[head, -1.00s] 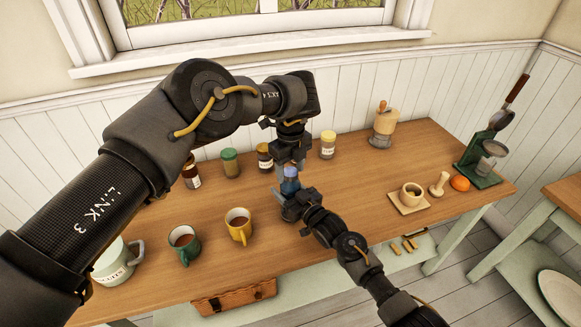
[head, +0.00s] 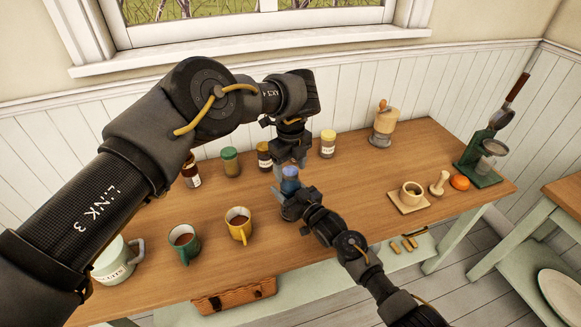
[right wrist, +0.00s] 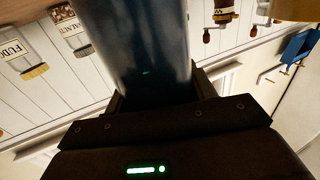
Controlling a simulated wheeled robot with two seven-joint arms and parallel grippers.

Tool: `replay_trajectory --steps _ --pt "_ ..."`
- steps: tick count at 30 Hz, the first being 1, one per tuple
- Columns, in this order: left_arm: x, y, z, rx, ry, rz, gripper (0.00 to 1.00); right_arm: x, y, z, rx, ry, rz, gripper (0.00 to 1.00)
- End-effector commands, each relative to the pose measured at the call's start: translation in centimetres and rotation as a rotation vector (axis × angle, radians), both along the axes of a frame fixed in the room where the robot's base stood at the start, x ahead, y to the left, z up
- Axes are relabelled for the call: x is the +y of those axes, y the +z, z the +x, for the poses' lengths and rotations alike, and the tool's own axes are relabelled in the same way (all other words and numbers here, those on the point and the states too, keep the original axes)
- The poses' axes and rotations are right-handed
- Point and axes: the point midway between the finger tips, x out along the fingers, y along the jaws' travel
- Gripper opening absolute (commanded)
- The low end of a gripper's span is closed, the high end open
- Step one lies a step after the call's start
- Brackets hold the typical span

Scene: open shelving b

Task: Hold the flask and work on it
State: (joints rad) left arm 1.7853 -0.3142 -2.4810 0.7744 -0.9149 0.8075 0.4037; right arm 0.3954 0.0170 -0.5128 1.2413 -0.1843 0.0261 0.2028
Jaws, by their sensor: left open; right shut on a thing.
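The blue flask (head: 290,184) stands upright over the middle of the table in the head view. My right gripper (head: 292,202) is shut on its lower part. In the right wrist view the flask (right wrist: 140,45) is a dark blue-grey cylinder between the fingers; its ends are out of that view. My left gripper (head: 290,162) is open and points down, just above the flask's top. Its fingers are spread and hold nothing. Whether the flask touches the table is hidden by my right gripper.
Several jars, including a green-lidded one (head: 230,161) and a yellow-lidded one (head: 328,144), stand behind. A yellow mug (head: 238,228) and a green mug (head: 184,246) are at the left front. A grinder (head: 383,125) stands at the back.

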Motion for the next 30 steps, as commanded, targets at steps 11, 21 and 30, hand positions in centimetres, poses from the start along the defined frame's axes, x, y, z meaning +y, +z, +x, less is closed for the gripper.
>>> replay_trajectory --steps 11,21,30 --pt "0.0 5.9 0.1 -0.004 0.0 0.0 0.66 0.0 0.0 0.0 0.0 -0.001 0.0 0.0" --pt "0.0 11.1 0.1 -0.002 -0.001 0.001 0.66 0.0 0.0 0.0 0.0 -0.001 0.0 0.0" --pt "0.0 12.0 0.0 0.0 0.0 0.0 0.66 0.0 0.0 0.0 0.0 0.0 0.0 0.0"
